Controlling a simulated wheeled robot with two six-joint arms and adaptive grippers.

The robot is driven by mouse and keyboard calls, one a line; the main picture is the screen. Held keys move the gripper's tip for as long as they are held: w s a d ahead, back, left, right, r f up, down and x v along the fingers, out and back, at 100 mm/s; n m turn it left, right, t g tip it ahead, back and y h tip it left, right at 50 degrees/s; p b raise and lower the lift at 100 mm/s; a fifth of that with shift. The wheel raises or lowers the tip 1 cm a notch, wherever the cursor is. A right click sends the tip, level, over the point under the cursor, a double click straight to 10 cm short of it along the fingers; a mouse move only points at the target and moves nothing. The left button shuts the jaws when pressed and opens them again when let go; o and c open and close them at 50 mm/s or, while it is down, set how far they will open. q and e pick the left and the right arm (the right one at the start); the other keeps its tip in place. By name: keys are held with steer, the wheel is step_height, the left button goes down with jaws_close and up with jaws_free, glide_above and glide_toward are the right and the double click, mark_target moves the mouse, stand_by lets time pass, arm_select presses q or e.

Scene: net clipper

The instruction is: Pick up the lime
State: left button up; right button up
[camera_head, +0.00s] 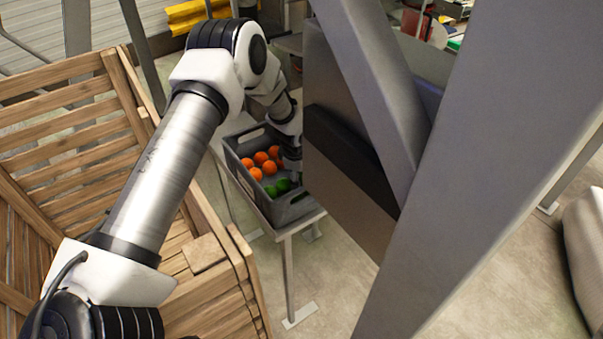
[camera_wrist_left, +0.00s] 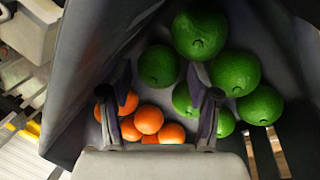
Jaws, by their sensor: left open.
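In the left wrist view the limes (camera_wrist_left: 235,73) fill the top and right. My left gripper (camera_head: 291,163) is over the crate, pointing down. In the left wrist view its two fingers (camera_wrist_left: 159,98) are apart with nothing held between them. One lime lies just beyond the gap and another is partly hidden behind the right finger. My right gripper is not in view.
Several oranges (camera_head: 262,160) share the crate, and they show low between the fingers in the wrist view (camera_wrist_left: 148,119). The crate stands on a light table (camera_head: 302,221). A wooden crate (camera_head: 70,130) is at left; a grey panel (camera_head: 345,190) stands close on the right.

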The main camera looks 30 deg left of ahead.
arm_select(q)
steer(key=shift+w+a+f, duration=0.2)
steer(key=shift+w+f, duration=0.1)
steer(key=shift+f, duration=0.35)
steer(key=shift+s+d+r, duration=0.1)
steer(key=shift+s+r, duration=0.05)
steer(key=shift+s+d+r, duration=0.1)
steer(key=shift+r, duration=0.05)
steer(key=c, duration=0.9)
